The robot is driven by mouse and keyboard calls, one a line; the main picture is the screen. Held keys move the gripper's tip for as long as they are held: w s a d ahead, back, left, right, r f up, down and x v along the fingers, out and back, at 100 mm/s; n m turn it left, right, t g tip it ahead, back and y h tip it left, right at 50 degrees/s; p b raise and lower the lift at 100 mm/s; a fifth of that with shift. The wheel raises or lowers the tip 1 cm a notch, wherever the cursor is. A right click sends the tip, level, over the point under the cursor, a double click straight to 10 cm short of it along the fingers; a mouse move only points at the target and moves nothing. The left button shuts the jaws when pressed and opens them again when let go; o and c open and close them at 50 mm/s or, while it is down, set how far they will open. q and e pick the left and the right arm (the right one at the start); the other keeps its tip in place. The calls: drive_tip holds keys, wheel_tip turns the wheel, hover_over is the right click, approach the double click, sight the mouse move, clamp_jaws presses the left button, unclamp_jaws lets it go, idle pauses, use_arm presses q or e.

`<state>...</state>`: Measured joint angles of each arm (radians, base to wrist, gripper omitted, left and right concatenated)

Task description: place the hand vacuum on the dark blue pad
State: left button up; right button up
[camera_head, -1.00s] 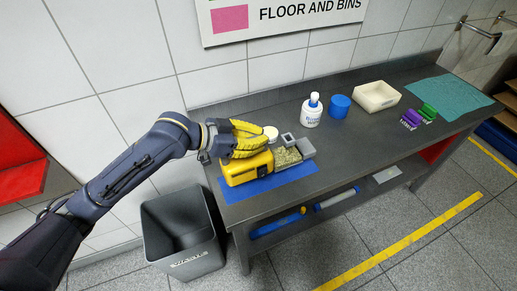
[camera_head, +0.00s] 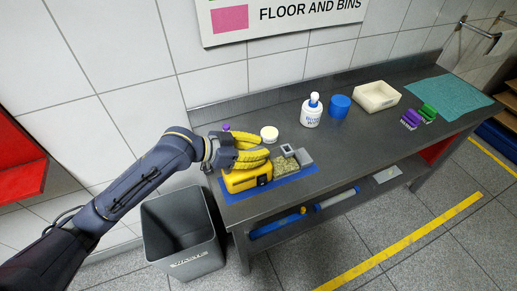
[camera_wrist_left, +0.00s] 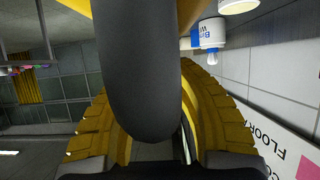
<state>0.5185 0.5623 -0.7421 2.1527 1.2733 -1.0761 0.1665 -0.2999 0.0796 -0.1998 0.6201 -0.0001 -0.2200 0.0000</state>
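The hand vacuum (camera_head: 241,184) has a yellow body and a grey, see-through front end (camera_head: 290,167) pointing right. It is over the dark blue pad (camera_head: 228,197) at the table's left end, covering most of it. Whether it touches the pad is hard to tell. My left gripper (camera_head: 252,154), with yellow fingers, is on top of the vacuum. In the left wrist view its ribbed fingers (camera_wrist_left: 150,125) stand on both sides of the vacuum's black handle (camera_wrist_left: 138,75), and the gripper is closed on it. My right gripper is not in view.
Behind the vacuum are a round white-lidded jar (camera_head: 269,134) and a small purple item (camera_head: 226,127). A grey bin (camera_head: 183,235) stands below left.

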use_arm(q)
drive_tip(key=shift+o, duration=0.6)
drive_tip(key=shift+v, duration=6)
